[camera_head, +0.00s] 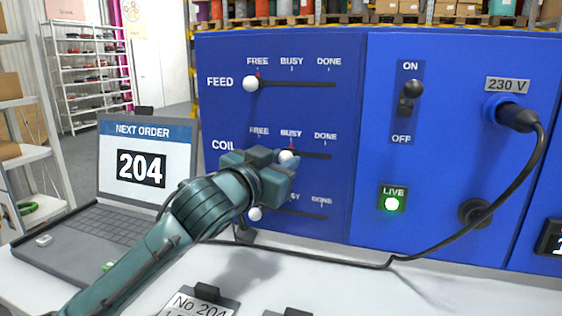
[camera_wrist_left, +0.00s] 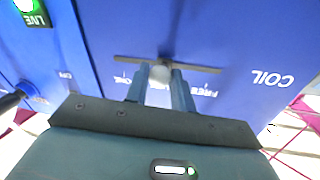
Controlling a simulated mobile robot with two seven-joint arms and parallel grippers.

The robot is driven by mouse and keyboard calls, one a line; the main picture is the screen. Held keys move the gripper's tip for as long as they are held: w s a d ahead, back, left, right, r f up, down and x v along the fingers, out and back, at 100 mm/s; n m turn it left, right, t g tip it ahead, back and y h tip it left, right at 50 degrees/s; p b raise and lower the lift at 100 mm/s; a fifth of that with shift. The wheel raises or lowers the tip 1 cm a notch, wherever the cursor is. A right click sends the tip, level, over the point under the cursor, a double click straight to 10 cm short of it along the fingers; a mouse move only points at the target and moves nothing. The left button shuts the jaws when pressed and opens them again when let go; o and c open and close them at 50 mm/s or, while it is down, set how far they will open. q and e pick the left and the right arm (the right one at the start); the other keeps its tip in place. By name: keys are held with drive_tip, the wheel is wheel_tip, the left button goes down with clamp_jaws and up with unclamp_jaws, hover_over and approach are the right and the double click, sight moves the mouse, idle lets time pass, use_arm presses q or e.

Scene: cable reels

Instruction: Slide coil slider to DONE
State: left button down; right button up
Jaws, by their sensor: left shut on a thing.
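The coil slider's white knob (camera_head: 287,156) sits at about the BUSY mark on its dark slot in the blue panel. In the left wrist view, which is upside down, the knob (camera_wrist_left: 160,73) is between the fingertips, with the word COIL to the right. My left gripper (camera_head: 289,160) is shut on this knob, its fingers on either side. The slot is bare toward DONE. My gripper partly covers the slider below. My right gripper is not in view.
The feed slider knob (camera_head: 251,83) stands at FREE above. The lower slider knob (camera_head: 255,214) is at its slot's left end. A laptop (camera_head: 140,170) showing 204 stands left. An ON/OFF switch (camera_head: 411,95), a lit LIVE lamp (camera_head: 392,204) and a black cable (camera_head: 510,190) are to the right.

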use_arm(q)
drive_tip(key=d, duration=0.2)
drive_tip(key=s+d, duration=0.1)
drive_tip(key=d, duration=0.1)
drive_tip(key=s+d, duration=0.1)
drive_tip(key=d, duration=0.1)
drive_tip(key=shift+d+p, duration=0.25)
drive_tip(key=shift+p, duration=0.15)
drive_tip(key=shift+s, duration=0.1)
drive_tip(key=c, duration=1.2)
unclamp_jaws()
drive_tip(key=shift+d, duration=0.15)
drive_tip(key=shift+c, duration=0.2)
drive_tip(key=shift+o, duration=0.3)
drive_tip(key=b+v, duration=0.2)
drive_tip(key=v, duration=1.1)
